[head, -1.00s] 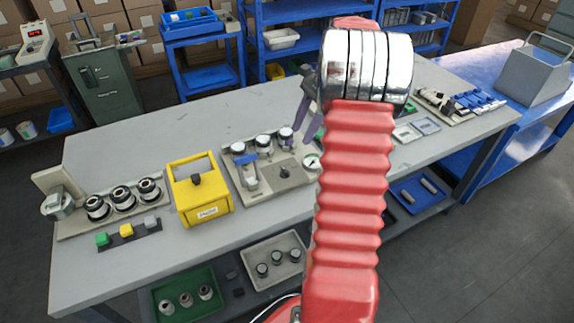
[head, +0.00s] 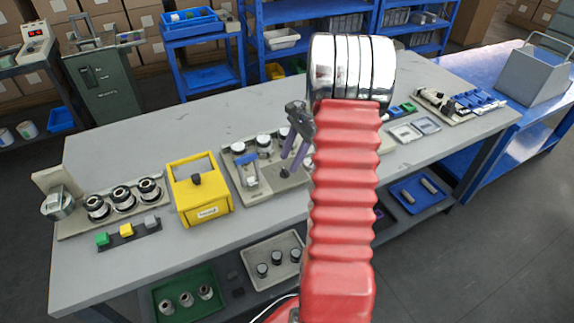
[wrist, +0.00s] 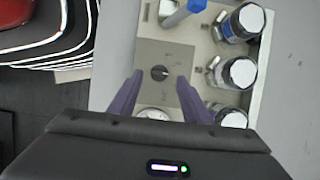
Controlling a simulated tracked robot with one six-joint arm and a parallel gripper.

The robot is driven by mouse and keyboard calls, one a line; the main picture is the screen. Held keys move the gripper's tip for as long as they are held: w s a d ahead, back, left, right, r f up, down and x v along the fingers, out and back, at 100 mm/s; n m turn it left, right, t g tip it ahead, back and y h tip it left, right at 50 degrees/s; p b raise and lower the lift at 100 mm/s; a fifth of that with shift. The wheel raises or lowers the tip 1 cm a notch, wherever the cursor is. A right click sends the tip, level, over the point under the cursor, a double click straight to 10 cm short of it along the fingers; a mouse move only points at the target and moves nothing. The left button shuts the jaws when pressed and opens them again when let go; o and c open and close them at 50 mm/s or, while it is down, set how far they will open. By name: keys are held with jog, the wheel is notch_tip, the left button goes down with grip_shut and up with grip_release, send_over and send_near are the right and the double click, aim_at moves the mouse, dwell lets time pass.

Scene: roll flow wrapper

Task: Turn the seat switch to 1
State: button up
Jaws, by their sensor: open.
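The plate lies on the pale fixture board (head: 240,196), which shows on the bench in the head view. I cannot tell the height between fingertips and knob, and nothing is held. In the head view my gripper (head: 290,170) hangs over the fixture's right part. Any position marks by the switch are too small to read.
Several silver-capped cylinders (wrist: 239,73) stand along the fixture's right side in the wrist view. A blue-topped lever (wrist: 190,8) stands at the top. A round gauge (wrist: 154,113) is partly behind my gripper. A yellow box (head: 200,190) is left of the fixture in the head view.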

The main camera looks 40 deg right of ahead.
aim_at(285, 169)
jog(key=shift+x, duration=1.55)
jog(key=shift+c, duration=0.6)
jog(key=c, duration=0.9)
